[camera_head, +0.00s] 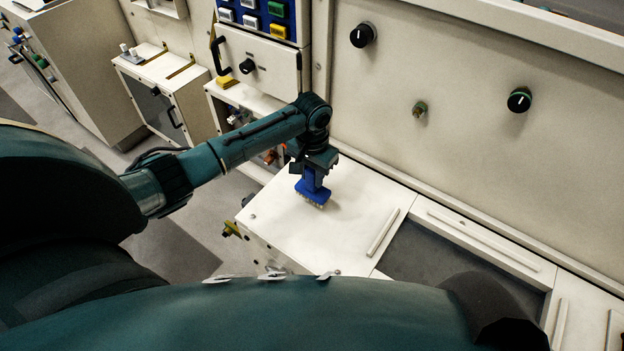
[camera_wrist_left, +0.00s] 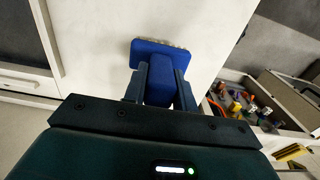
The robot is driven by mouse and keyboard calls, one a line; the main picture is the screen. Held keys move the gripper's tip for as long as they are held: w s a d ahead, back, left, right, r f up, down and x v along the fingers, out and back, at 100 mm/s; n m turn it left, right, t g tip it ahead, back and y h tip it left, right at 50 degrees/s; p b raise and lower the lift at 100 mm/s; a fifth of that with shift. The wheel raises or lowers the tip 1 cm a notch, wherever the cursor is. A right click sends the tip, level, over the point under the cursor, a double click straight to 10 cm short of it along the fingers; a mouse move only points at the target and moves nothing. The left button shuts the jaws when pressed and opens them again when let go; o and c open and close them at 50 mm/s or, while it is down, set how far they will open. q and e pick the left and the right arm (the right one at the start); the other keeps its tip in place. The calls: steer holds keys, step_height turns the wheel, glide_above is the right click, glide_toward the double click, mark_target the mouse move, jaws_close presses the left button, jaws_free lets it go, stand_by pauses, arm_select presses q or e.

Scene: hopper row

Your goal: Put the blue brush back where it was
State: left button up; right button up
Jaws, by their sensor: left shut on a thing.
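The blue brush (camera_head: 313,190) has a broad head with pale bristles along its edge. My left gripper (camera_head: 313,165) is shut on its handle and holds it head down over the white counter top (camera_head: 300,228). In the left wrist view the two fingers of my left gripper (camera_wrist_left: 160,85) clasp the handle on both sides, and the brush head (camera_wrist_left: 155,52) lies beyond them. The bristles are close to the counter surface; I cannot tell whether they touch it. My right gripper is not in view.
Right of the white counter top is a dark recessed bay (camera_head: 440,262) with raised rails. A pale wall panel with black knobs (camera_head: 362,35) stands behind. In the left wrist view an open bin (camera_wrist_left: 245,105) holds several small coloured parts. The counter around the brush is clear.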

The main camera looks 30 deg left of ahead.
arm_select(q)
steer(key=shift+f, duration=1)
steer(key=shift+f, duration=0.2)
steer(key=o, duration=1.1)
steer(key=shift+c, duration=0.2)
